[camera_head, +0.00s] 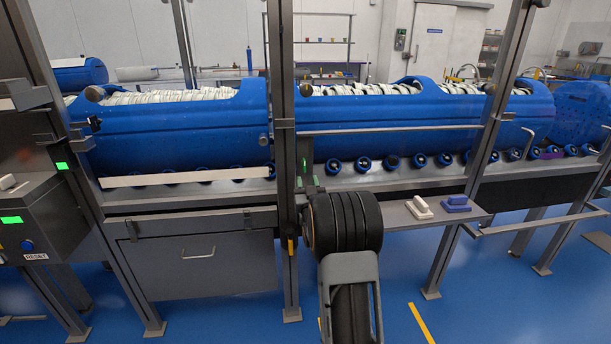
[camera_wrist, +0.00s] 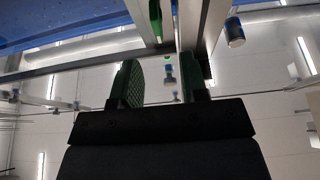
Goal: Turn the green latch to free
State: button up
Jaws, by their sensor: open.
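A small green part, likely the green latch (camera_head: 304,163), is on the grey upright post in front of the blue tubs, just left of my arm in the head view. In the wrist view a green piece (camera_wrist: 155,18) shows at the top, beside a metal post and beyond the fingertips. My gripper (camera_wrist: 160,66) is open and empty, its two dark green textured fingers spread. The green piece is ahead of the gap, nearer the left finger, apart from both. The head view mostly hides the gripper behind my wrist; the latch's exact turn cannot be told.
Long blue tubs (camera_head: 180,135) lie on a roller rail behind the posts. A grey drawer cabinet (camera_head: 200,262) stands left of my arm. A white block (camera_head: 419,207) and a blue block (camera_head: 455,204) sit on a shelf to the right. Blue floor in front is clear.

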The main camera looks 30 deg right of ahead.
aim_at(305, 166)
jog(key=shift+x, duration=3.55)
jog(key=shift+c, duration=0.4)
grip_shut()
jog(key=shift+d+f, duration=0.1)
jog(key=shift+f, duration=0.05)
